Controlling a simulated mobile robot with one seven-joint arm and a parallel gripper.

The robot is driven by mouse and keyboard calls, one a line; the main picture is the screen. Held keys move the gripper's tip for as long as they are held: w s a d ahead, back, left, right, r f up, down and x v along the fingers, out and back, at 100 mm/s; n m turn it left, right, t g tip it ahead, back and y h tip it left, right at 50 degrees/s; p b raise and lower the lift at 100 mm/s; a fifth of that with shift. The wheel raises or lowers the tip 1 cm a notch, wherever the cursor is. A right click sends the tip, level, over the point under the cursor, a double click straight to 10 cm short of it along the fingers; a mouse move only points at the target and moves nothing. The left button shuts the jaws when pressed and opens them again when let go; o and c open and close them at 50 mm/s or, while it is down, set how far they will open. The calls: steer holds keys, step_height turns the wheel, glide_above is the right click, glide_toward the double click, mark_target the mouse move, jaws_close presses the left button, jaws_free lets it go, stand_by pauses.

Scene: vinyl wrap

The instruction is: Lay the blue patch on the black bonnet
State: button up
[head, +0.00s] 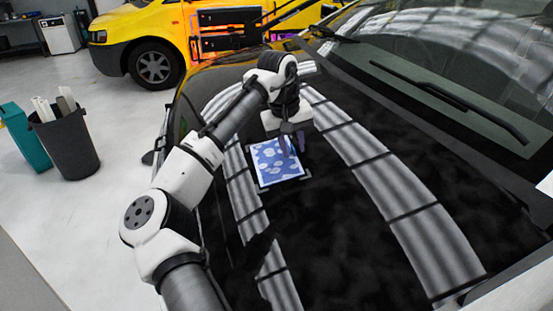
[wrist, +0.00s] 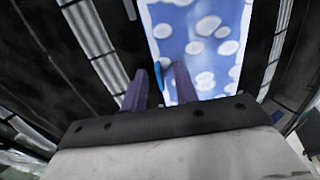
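The blue patch (head: 270,165) with white spots lies over the black bonnet (head: 345,230), within pale corner marks. It looks flat there. In the wrist view the patch (wrist: 205,50) fills the upper middle. My gripper (head: 291,145) points down over the right part of the patch. In the wrist view the two dark fingers of my gripper (wrist: 158,84) stand apart. A small bright blue upright piece (wrist: 158,76) shows between them, with gaps visible around it. Whether it belongs to the patch, I cannot tell.
The windscreen with its wiper (head: 450,100) rises at the upper right. A yellow van (head: 150,45) stands behind. A black bin (head: 65,145) and a teal bin (head: 25,138) stand on the floor at left. The bonnet's front and right are clear, with striped light reflections.

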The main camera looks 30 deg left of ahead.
steer(key=v, duration=1.3)
steer(key=shift+r+b, duration=0.35)
steer(key=shift+r, duration=0.05)
